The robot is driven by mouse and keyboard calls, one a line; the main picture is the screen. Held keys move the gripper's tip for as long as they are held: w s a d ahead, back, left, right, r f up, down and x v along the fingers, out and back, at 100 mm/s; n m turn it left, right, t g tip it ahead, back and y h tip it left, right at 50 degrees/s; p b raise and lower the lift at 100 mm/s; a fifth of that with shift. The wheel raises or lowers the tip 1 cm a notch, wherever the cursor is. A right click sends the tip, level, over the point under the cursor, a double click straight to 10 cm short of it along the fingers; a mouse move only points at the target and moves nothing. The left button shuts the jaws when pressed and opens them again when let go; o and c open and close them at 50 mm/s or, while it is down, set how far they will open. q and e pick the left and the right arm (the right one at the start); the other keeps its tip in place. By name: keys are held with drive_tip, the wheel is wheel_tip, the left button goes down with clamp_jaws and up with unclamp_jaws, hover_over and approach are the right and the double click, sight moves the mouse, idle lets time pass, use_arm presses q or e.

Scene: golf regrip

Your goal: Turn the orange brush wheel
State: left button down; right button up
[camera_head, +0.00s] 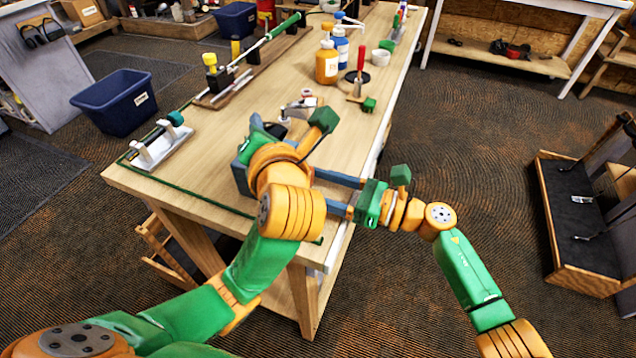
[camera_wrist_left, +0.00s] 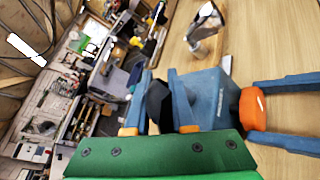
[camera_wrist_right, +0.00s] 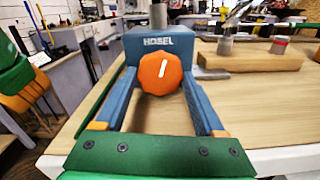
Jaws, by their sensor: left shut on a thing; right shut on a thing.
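The orange brush wheel (camera_wrist_right: 160,73), a faceted knob with a white mark, is on the front of a blue box marked HOSEL (camera_wrist_right: 160,45). The wheel also shows in the left wrist view (camera_wrist_left: 253,108), but my left arm hides it in the head view. My right gripper (camera_wrist_right: 160,90) is shut on the wheel, one blue finger on each side. The white mark is nearly upright, leaning slightly right. My left gripper (camera_wrist_left: 160,100) is shut on a black part (camera_wrist_left: 159,104) at the side of the box. The exact contact there is partly hidden.
The box stands on the wooden bench (camera_head: 165,180), near its front. A wooden block (camera_wrist_right: 255,58) with metal parts is beyond it. An orange bottle (camera_head: 327,66), a red-handled tool (camera_head: 361,60) and a clamped shaft (camera_head: 245,75) are farther back. A blue bin (camera_head: 115,103) is left.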

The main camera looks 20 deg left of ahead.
drive_tip(key=m, duration=0.6)
drive_tip(key=shift+w+d, duration=0.1)
drive_tip(key=shift+w, duration=0.05)
drive_tip(key=shift+r, duration=0.1)
idle(0.3)
drive_tip(key=o, duration=1.3)
drive_tip(key=shift+o, duration=0.2)
drive_tip(key=shift+d, duration=0.1)
drive_tip(key=d, duration=0.7)
drive_tip(key=shift+s+d, duration=0.1)
drive_tip(key=shift+s, duration=0.15)
drive_tip(key=shift+d, duration=0.4)
